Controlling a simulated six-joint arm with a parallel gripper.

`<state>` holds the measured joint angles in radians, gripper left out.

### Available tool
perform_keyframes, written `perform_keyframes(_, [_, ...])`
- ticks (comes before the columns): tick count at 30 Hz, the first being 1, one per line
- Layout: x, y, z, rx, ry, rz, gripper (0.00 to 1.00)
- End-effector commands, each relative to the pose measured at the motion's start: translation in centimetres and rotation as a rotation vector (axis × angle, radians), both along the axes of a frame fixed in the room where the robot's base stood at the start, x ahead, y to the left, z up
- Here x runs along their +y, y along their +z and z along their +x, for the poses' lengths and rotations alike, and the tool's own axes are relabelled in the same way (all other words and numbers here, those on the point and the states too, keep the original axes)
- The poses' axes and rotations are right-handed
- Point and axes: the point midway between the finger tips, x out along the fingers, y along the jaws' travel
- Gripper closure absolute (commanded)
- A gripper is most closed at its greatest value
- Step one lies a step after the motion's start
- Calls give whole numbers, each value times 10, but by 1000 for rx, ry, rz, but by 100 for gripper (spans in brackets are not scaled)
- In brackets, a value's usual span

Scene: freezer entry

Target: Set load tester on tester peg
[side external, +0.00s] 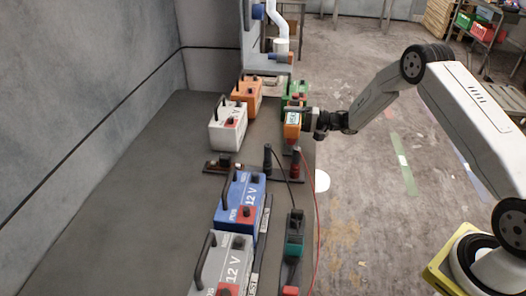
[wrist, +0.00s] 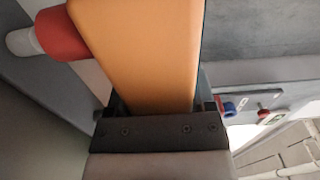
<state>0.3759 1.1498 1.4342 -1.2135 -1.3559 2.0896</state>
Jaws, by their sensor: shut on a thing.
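The load tester appears to be the orange block with a pale face (side external: 292,127) at the bench's right edge in the side view. My gripper (side external: 303,121) is shut on it from the right and holds it upright. In the wrist view the orange body (wrist: 145,50) fills the space between the fingers, and my gripper (wrist: 155,108) hides its lower end. A red cylinder with a white tip (wrist: 62,33) shows beside it at the upper left. I cannot tell which thing is the tester peg, or whether the tester touches the bench.
A grey battery (side external: 222,262), a blue battery (side external: 240,198), a white battery (side external: 227,128) and an orange battery (side external: 246,90) line the bench (side external: 130,165). A green battery (side external: 296,88) stands behind the tester. Black (side external: 267,158) and red (side external: 295,165) handles with cables stand in front.

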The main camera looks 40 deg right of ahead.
Motion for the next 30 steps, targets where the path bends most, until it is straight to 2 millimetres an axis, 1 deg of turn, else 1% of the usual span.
perform_keyframes(16, [0, 2, 1, -5, 0, 1, 100])
perform_keyframes(30, [0, -4, 1, -5, 0, 1, 100])
